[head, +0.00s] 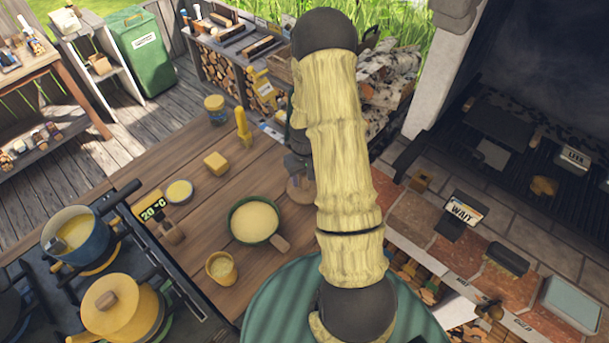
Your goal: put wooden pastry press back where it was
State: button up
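My arm rises through the middle of the view and bends over at the top. My gripper (297,165) hangs on the left side of the arm, low over the wooden table, and is partly hidden by it. A round brown wooden piece (299,190), perhaps the wooden pastry press, is just below the gripper. Its right side is hidden by the arm. I cannot tell whether the fingers are shut on it or whether it touches the table. The log cubbies (222,73) stand behind the table, with small labels and several items on top.
The wooden table (165,155) holds a green bowl of batter (253,221), a yellow bottle (243,128), a jar (215,109), a yellow block (216,163) and a cup (221,267). A stove with pots (124,308) is at lower left. A grill (530,150) is at right.

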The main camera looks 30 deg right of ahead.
jog(key=shift+r, duration=0.1)
jog(key=shift+w+r, duration=0.15)
jog(key=shift+r, duration=0.6)
jog(key=r+b, duration=0.1)
jog(key=r, duration=0.4)
jog(key=r+b, duration=0.2)
jog(key=r, duration=0.3)
jog(key=shift+s+r+b, duration=0.2)
jog(key=shift+r+b, duration=0.1)
jog(key=shift+r, duration=0.05)
jog(key=s+a+r+t, duration=0.1)
jog(key=s+a+r, duration=0.2)
jog(key=s+a, duration=0.3)
jog(key=s+a+r+t, duration=0.1)
jog(key=s+a+r, duration=0.2)
jog(key=s+a, duration=0.3)
jog(key=shift+s+a+r+n+t, duration=0.2)
jog(key=shift+a+r+n+t, duration=0.1)
jog(key=shift+a, duration=0.5)
jog(key=shift+w+f, duration=0.1)
